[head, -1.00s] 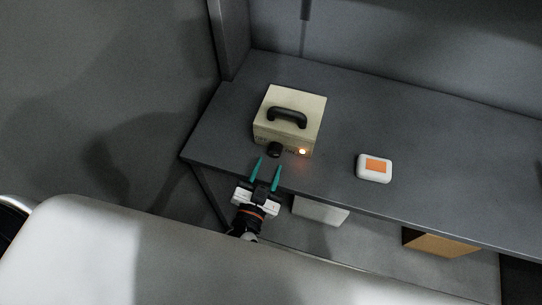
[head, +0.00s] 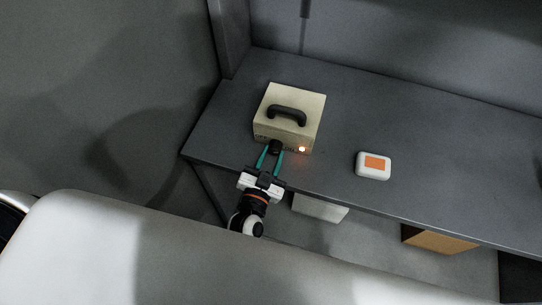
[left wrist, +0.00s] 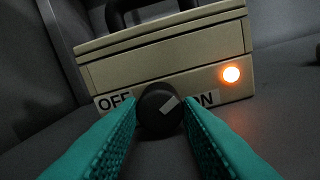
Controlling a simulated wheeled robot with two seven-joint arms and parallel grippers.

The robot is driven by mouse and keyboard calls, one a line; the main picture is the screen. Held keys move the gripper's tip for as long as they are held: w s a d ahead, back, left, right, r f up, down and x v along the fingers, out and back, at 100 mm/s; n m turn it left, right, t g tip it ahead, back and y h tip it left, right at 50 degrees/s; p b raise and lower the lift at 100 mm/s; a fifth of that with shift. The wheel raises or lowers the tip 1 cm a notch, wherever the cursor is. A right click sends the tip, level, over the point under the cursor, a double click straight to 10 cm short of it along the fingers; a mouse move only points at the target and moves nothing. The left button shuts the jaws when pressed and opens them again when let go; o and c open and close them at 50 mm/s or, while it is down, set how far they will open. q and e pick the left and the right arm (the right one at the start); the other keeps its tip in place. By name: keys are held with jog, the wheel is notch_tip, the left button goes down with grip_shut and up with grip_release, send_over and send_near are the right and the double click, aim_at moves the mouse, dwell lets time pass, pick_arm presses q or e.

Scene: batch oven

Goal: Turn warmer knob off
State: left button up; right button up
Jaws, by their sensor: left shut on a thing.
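The warmer (head: 287,115) is a beige box with a black handle on top, standing on the dark table near its left front edge. Its black knob (left wrist: 160,108) is on the front face between the OFF and ON labels, with its light mark slanting up toward the ON side. The orange lamp (left wrist: 231,74) is lit. My left gripper (head: 271,155) has its teal fingers shut on the knob, one at each side, in both views. My right gripper is not in view.
A white box with an orange top (head: 373,165) lies on the table to the right of the warmer. A white box (head: 320,208) and a brown box (head: 438,240) sit below the tabletop. The table right of the warmer is mostly clear.

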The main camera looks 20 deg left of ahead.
pick_arm(q)
jog(key=shift+n, duration=0.4)
jog(key=n, duration=0.2)
jog(key=shift+n+p, duration=0.35)
jog(key=shift+n, duration=1.55)
jog(key=o, duration=0.7)
